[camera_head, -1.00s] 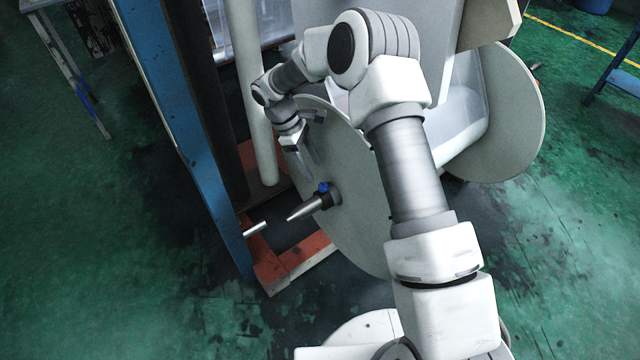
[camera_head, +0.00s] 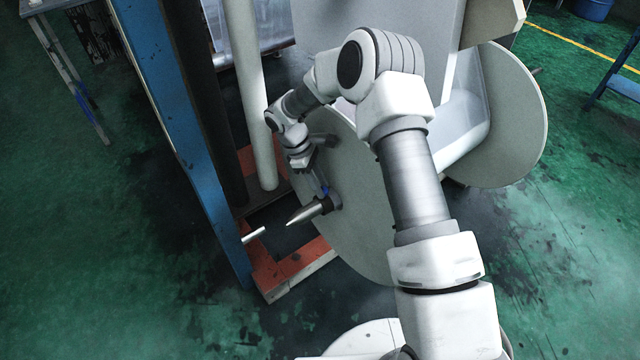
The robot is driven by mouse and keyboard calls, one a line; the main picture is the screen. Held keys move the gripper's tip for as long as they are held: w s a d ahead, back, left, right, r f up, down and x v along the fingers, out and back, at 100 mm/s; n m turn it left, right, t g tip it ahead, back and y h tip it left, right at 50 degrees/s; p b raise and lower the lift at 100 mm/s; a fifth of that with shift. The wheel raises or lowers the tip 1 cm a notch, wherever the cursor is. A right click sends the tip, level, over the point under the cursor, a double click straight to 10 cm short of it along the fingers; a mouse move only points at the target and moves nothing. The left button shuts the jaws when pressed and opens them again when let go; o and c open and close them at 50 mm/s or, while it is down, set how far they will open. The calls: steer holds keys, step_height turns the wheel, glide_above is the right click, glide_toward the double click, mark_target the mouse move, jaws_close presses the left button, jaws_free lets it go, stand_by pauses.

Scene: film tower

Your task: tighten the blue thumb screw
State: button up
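The blue thumb screw (camera_head: 326,190) sits on top of the dark collar (camera_head: 328,204) at the base of a pointed metal shaft (camera_head: 303,215). The shaft sticks out from the centre of a large grey disc (camera_head: 352,235). My gripper (camera_head: 320,185) hangs just above the screw, its fingers reaching down to it. The fingers partly hide the screw, and only a little blue shows. Whether they touch it or are closed on it is too small to tell.
A blue upright post (camera_head: 190,140) stands left of the disc, with a pale roller (camera_head: 252,100) beside it. A short light rod (camera_head: 254,235) points out near the post. An orange-red base frame (camera_head: 290,268) lies below. Green floor at left is open.

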jaws_close()
steer(key=shift+w+m+g, duration=0.1)
steer(key=shift+m+g, duration=0.2)
steer(key=shift+m, duration=0.6)
steer(key=o, duration=0.7)
jaws_free()
